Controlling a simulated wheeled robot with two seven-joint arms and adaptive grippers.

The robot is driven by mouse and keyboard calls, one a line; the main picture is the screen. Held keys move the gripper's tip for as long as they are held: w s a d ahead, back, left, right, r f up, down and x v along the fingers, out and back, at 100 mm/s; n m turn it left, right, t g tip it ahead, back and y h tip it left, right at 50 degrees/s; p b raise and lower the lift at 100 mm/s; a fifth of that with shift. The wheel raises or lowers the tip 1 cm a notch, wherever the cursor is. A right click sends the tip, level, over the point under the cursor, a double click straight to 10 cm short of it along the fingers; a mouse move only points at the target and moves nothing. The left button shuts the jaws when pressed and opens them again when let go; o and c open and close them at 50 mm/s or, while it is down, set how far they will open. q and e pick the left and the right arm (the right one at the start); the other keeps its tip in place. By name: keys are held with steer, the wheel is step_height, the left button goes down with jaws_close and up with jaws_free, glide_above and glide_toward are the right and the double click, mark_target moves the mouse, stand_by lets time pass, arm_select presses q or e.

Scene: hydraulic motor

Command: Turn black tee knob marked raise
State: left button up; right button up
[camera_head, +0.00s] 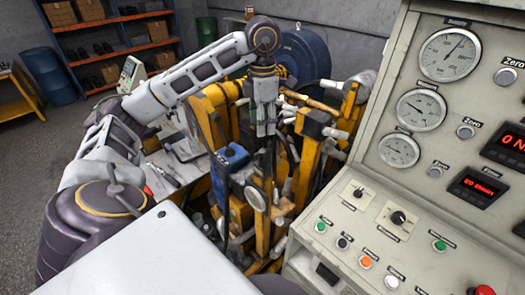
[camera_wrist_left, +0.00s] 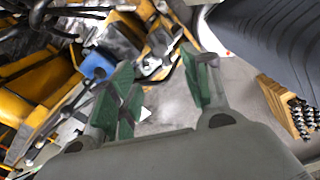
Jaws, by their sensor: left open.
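My left gripper (camera_head: 265,130) hangs pointing down over the yellow machine frame, left of the console; its jaws are open and empty. In the left wrist view, its green-padded fingers (camera_wrist_left: 163,85) stand apart with nothing between them. The sloped console panel carries a black knob (camera_head: 397,217) on a white plate and a smaller black knob (camera_head: 357,191) to its left. Their labels are too small to read, so I cannot tell which is marked raise. Both knobs are well to the right of the left gripper and apart from it. My right gripper is not in view.
The grey console (camera_head: 330,212) fills the right side, with gauges, red displays and several coloured buttons. Yellow machinery (camera_head: 310,165) with pipes and levers crowds the space beside it. Blue barrels and a shelf (camera_head: 115,20) stand at the back left. Open floor lies at the left.

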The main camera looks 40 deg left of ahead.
arm_select(q)
steer(key=b, duration=0.1)
glide_above(262, 150)
steer(key=shift+d+f, duration=0.15)
steer(key=shift+f, duration=5.1)
jaws_close()
jaws_free()
steer(key=shift+r, duration=0.15)
